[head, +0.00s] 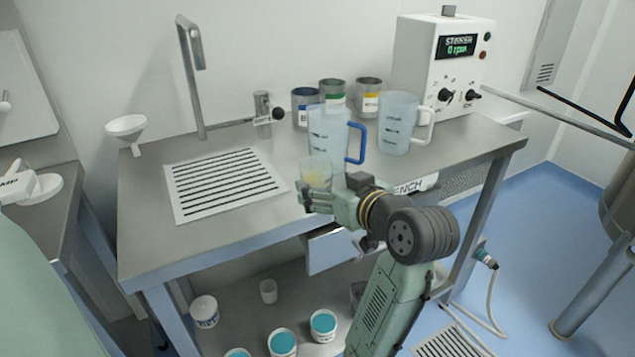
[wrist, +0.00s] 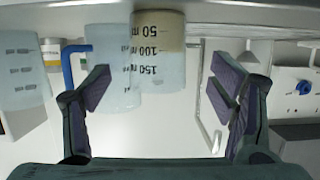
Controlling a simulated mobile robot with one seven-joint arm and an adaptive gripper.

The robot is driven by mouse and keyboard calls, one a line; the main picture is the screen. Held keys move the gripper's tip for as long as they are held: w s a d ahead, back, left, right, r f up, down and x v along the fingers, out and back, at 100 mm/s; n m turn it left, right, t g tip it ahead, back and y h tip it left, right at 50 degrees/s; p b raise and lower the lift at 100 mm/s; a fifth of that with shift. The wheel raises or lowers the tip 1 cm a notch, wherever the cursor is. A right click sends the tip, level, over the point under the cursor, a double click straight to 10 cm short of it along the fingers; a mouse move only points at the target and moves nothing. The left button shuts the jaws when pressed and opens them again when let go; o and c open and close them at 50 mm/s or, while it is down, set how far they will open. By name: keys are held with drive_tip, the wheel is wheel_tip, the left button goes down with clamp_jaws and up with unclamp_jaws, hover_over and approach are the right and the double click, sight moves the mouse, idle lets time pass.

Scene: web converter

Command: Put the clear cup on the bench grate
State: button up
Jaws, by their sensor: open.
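The small clear cup (head: 316,170) stands on the bench near its front edge, with yellowish contents at its bottom. In the wrist view, which looks upside down, the cup (wrist: 165,65) shows 50, 100 and 150 ml marks. My gripper (head: 319,195) is at the cup, at the front of the bench. Its open fingers (wrist: 160,90) appear on either side of the cup in the wrist view, with gaps showing; I cannot tell how far the cup is between them. The bench grate (head: 225,184), a white panel with dark slots, lies to the left on the bench top.
A blue-handled jug (head: 328,135) stands just behind the cup, and a white-handled jug (head: 398,125) to its right. Several labelled tins (head: 333,95) and a stirrer box (head: 440,60) stand behind. A tall bent pipe (head: 193,80) rises behind the grate. A funnel (head: 127,128) is at left.

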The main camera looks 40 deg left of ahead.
drive_tip(key=p+x, duration=0.1)
drive_tip(key=x, duration=0.4)
drive_tip(key=shift+w+a+f+p, duration=0.1)
drive_tip(key=shift+w+a+p, duration=0.2)
drive_tip(key=shift+p, duration=0.1)
drive_tip(key=c, duration=1.3)
drive_tip(key=shift+c, duration=0.9)
